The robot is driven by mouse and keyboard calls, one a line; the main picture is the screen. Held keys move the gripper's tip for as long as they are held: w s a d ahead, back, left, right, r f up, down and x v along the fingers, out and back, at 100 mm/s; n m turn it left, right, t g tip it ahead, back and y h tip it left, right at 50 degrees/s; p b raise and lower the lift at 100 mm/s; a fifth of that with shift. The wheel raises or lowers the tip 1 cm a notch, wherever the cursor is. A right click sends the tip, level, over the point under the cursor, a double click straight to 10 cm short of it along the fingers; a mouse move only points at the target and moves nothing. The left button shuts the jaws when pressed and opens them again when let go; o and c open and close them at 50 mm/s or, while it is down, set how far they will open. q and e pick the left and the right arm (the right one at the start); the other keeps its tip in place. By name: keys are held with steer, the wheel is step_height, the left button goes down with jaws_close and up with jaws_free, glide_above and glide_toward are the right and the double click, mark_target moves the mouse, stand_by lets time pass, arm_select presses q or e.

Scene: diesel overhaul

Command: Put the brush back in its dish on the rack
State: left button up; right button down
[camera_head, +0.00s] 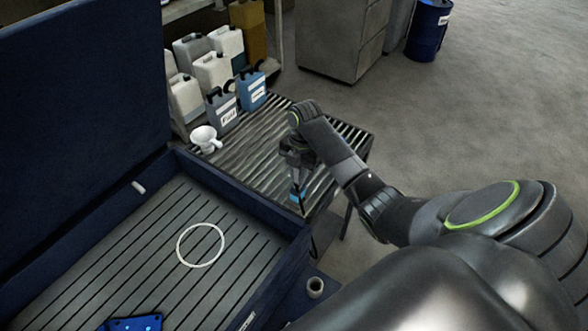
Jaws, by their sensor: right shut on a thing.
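My right gripper (298,181) points down over the near right part of the slatted rack (258,152). It is shut on the brush (297,195), of which a small blue part and a thin dark end show below the fingers. The rest of the brush is hidden by the gripper. I cannot tell whether its lower end touches the rack. I cannot make out a dish for the brush. My left gripper is not in view.
A blue-walled washer tray (232,199) with a slatted floor and white ring (201,245) lies in front. A small cup (315,287) stands beside the tray. The rack's middle is clear.

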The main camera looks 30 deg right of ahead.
steer(key=shift+w+a+f, duration=0.3)
steer(key=shift+w, duration=0.3)
steer(key=shift+s+d+f, duration=0.1)
steer(key=shift+s+d, duration=0.05)
steer(key=shift+s, duration=0.25)
steer(key=shift+f, duration=0.25)
steer(key=shift+w+f, duration=0.1)
steer(key=c, duration=1.3)
jaws_free()
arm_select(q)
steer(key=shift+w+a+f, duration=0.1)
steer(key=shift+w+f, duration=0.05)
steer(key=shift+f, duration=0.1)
